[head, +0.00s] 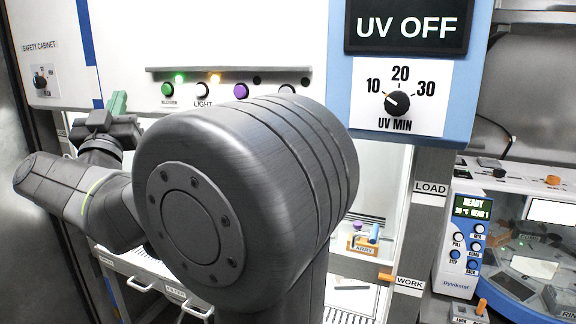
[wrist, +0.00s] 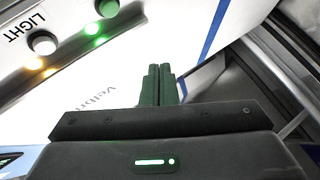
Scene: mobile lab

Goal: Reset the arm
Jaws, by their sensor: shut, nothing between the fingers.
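My gripper (head: 118,104) is at the left of the head view, raised in front of the safety cabinet's white front. In the wrist view its two green fingers (wrist: 158,84) are together, with nothing between them. My arm is bent across the middle of the head view and hides much of the cabinet's opening. The cabinet front (head: 230,30) stands close behind the gripper; I cannot tell whether they touch.
A row of buttons has a green blower button (head: 167,89), a white light button (head: 203,91) and a purple one (head: 241,91). A UV timer dial (head: 397,102) sits at upper right under a UV OFF display (head: 411,27). A Dyvikstal instrument (head: 460,245) stands at right.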

